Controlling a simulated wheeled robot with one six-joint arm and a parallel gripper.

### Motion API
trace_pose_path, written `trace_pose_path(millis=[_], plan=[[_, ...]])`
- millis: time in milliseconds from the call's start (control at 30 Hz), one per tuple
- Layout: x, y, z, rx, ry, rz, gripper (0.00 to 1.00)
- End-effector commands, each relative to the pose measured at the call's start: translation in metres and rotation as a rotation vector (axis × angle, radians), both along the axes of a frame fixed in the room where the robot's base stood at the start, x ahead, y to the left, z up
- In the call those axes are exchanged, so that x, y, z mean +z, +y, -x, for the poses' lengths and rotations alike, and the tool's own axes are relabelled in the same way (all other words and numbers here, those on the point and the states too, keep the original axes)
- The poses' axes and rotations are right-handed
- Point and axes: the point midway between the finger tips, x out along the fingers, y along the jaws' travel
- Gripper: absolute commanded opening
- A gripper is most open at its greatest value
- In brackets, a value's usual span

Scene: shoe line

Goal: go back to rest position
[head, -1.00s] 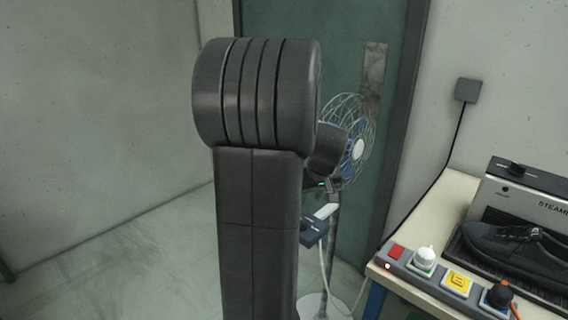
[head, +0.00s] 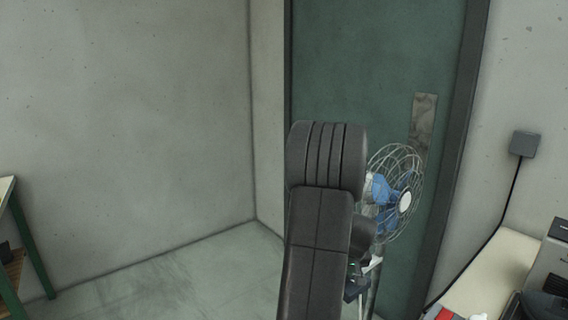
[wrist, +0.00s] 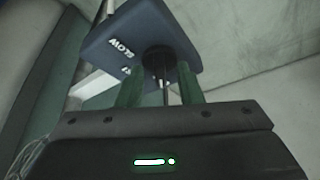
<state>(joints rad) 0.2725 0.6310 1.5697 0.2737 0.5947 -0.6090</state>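My gripper (wrist: 160,88) shows in the wrist view with two green fingers standing apart and a gap between them. A dark blue control box (wrist: 140,30) with upside-down white lettering, including "SLOW", is just beyond the fingertips. A round black knob (wrist: 159,60) on it shows between the fingers; I cannot tell whether they touch it. In the head view my arm covers most of the gripper, and only a small green light shows beside it. The box (head: 355,290) is low beside the arm, near the fan (head: 397,195).
A dark green door (head: 380,70) stands behind the fan. A pale bench (head: 490,275) with equipment is at the lower right, under a wall socket box (head: 525,144) with a black cable. A green-legged table (head: 30,245) is at the left edge. Floor between is bare.

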Motion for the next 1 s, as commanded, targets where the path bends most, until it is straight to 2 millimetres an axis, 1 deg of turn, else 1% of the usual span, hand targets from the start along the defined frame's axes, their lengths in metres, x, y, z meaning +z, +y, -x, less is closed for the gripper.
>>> trace_pose_path(millis=[333, 467, 667, 1000], plan=[[0.000, 0.000, 0.000, -0.002, 0.000, -0.001, 0.33], [0.003, -0.001, 0.002, 0.016, -0.002, 0.000, 0.33], [0.033, -0.003, 0.013, 0.017, -0.004, 0.000, 0.33], [0.093, -0.007, 0.037, 0.018, -0.004, 0.000, 0.33]])
